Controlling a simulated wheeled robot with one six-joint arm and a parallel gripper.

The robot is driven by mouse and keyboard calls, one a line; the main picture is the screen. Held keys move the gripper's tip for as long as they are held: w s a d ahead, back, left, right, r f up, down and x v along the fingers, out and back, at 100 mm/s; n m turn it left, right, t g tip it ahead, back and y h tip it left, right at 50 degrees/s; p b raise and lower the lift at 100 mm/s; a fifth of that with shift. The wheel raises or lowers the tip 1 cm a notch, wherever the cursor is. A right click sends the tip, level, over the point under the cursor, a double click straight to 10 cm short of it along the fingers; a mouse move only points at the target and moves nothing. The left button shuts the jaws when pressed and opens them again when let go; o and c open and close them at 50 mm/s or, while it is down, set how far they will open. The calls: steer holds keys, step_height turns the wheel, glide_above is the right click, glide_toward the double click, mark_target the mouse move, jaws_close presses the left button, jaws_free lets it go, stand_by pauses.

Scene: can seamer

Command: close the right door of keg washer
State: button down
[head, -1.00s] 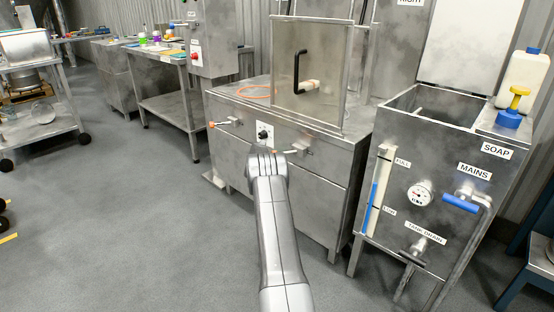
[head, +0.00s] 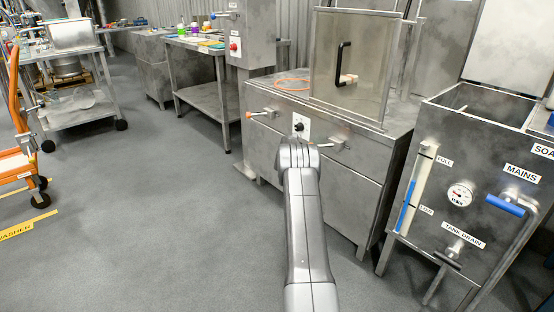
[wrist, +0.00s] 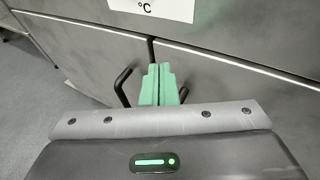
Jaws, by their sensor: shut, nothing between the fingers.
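A steel cabinet (head: 262,100), which I take to be the keg washer, stands at the centre of the head view. A clear upright panel (head: 325,60) with a black bar handle (head: 343,62) stands on its top. I cannot tell which door is the right one. My arm reaches the cabinet front, below the dial plate (head: 301,126), and hides my gripper there. In the wrist view, my gripper's green fingers (wrist: 159,82) are shut and empty, close to the steel front. A black handle (wrist: 122,86) shows to their left; other dark bars are partly hidden behind them.
Two levers (head: 263,114) (head: 333,143) stick out of the cabinet front. A tank (head: 450,200) with a blue-handled mains valve (head: 506,205) stands at right. An orange cart (head: 22,140) is at far left. The grey floor (head: 170,220) between is clear.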

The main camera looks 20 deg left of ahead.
steer(key=s+a+r+p, duration=0.1)
steer(key=s+a+r, duration=0.1)
steer(key=s+a, duration=0.4)
steer(key=v, duration=0.3)
steer(key=shift+f, duration=0.3)
steer(key=w+d+f, duration=0.2)
steer(key=w+d, duration=0.5)
steer(key=w, duration=0.3)
steer(key=shift+w+f, duration=0.35)
steer(key=shift+w, duration=0.05)
steer(key=shift+s+d+f, duration=0.1)
